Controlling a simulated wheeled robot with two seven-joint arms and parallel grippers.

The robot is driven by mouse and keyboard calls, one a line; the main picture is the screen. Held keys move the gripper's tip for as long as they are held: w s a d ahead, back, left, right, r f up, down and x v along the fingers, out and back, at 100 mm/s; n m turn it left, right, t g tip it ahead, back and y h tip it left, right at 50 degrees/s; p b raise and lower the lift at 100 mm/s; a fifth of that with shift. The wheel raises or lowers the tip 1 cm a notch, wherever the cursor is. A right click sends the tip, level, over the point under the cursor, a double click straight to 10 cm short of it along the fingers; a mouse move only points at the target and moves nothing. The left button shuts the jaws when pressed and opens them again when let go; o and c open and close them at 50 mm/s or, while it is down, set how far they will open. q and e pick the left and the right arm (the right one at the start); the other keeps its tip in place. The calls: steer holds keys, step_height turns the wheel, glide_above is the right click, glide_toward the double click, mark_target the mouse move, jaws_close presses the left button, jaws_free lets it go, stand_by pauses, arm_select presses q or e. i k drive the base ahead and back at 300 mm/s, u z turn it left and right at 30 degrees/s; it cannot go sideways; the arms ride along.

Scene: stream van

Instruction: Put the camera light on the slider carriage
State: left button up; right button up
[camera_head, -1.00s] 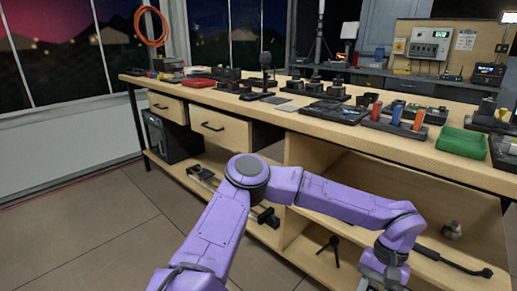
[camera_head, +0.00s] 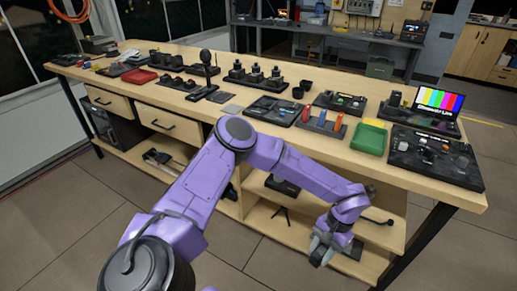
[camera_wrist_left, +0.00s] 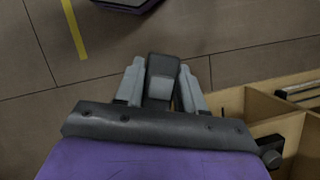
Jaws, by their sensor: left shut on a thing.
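My left gripper (camera_head: 322,252) hangs low in front of the workbench's right end. In the wrist view it is shut on a small dark grey block with a lighter square face (camera_wrist_left: 162,72), which looks like the camera light; its details are unclear. A dark rail-like thing that looks like the slider (camera_head: 160,158) lies on the lower shelf, left of the gripper. My left arm hides much of it, and I cannot make out its carriage. My right gripper is not in view.
The long wooden bench top (camera_head: 225,110) carries several trays of parts, a green bin (camera_head: 369,137) and a colour-bar monitor (camera_head: 438,103). A small black tripod (camera_head: 283,212) stands on the lower shelf. The floor in front is clear.

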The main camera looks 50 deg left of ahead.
mark_target(166, 158)
steer(key=z, duration=2.3)
steer(key=k, duration=2.4)
steer(key=u, duration=1.75)
